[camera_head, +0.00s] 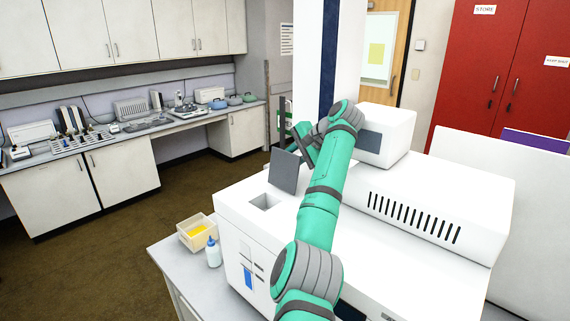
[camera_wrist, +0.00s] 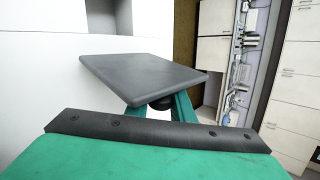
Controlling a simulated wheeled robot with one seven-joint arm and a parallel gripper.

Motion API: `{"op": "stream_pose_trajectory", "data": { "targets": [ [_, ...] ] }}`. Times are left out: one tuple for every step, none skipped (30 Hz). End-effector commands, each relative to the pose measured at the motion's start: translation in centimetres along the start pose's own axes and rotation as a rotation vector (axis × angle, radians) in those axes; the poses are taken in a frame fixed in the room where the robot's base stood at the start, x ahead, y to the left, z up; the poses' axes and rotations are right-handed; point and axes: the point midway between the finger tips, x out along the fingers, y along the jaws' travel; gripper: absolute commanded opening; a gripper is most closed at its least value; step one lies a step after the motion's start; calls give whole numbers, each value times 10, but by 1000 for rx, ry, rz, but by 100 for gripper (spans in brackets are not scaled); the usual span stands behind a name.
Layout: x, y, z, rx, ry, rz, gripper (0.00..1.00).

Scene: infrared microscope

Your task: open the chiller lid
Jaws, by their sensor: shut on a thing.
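The chiller lid (camera_head: 284,173) is a dark grey square plate. In the head view it stands steeply tilted at the back edge of a square opening (camera_head: 264,202) in the top of the white instrument (camera_head: 235,205). The opening is uncovered. My gripper (camera_head: 300,150) is at the upper right of the lid, partly hidden by my arm. In the wrist view the lid (camera_wrist: 145,76) lies across my green fingers (camera_wrist: 168,106) and hides their tips. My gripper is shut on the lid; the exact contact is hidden.
The white housing with a slotted vent (camera_head: 415,215) stands right of my arm. A bottle with a blue cap (camera_head: 213,252) and a tray with yellow contents (camera_head: 197,232) are on the bench at the left. Red cabinets (camera_head: 500,75) stand at the back right. The floor at left is clear.

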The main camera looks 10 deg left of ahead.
Motion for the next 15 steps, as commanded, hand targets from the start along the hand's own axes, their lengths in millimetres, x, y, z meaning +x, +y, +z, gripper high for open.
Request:
{"op": "stream_pose_trajectory", "data": {
  "targets": [
    [4,-2,2,-3,-2,-2,0],
    [4,-2,1,-2,-1,-3,0],
    [2,-1,0,-2,1,-3,0],
    [2,-1,0,-1,2,-4,0],
    [1,-1,-1,-1,3,-4,0],
    [1,-1,-2,0,4,-5,26],
    [0,-1,-2,0,4,-5,33],
    [0,0,-2,0,5,-5,38],
    [-1,0,-3,1,6,-5,38],
    [-2,0,-3,2,6,-5,38],
    [-3,0,-4,2,7,-6,38],
    [-3,1,-4,2,8,-6,38],
    [-4,1,-4,3,8,-6,38],
    [-4,1,-4,3,8,-6,38],
    [-4,1,-4,3,8,-6,38]
  ]
}}
